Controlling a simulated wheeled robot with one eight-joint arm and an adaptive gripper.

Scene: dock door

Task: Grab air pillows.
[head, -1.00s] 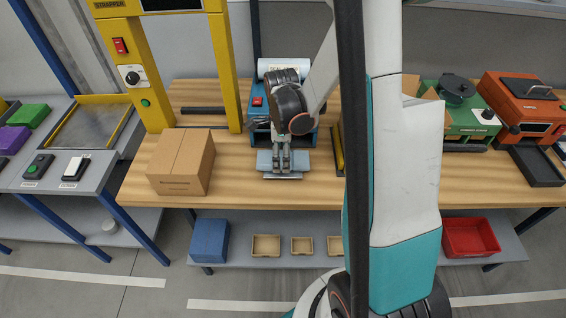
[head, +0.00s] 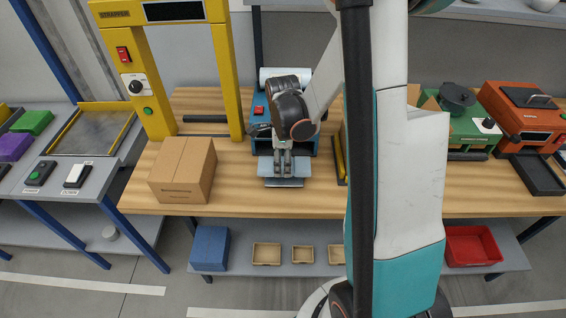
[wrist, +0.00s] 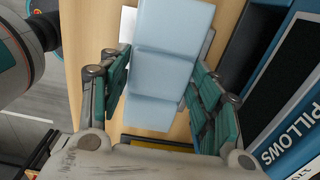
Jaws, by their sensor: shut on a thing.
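A strip of light-blue air pillows (wrist: 163,75) runs between my gripper's fingers in the wrist view. It also shows in the head view (head: 296,182) at the front of the blue air-pillow machine (head: 259,104). The machine also shows at the right of the wrist view (wrist: 290,135), lettered "PILLOWS". My wrist and arm hide part of the machine in the head view.
Green (head: 470,125) and orange (head: 525,115) machines stand at the right. The wooden bench (head: 232,183) is bare between the box and the pillows.

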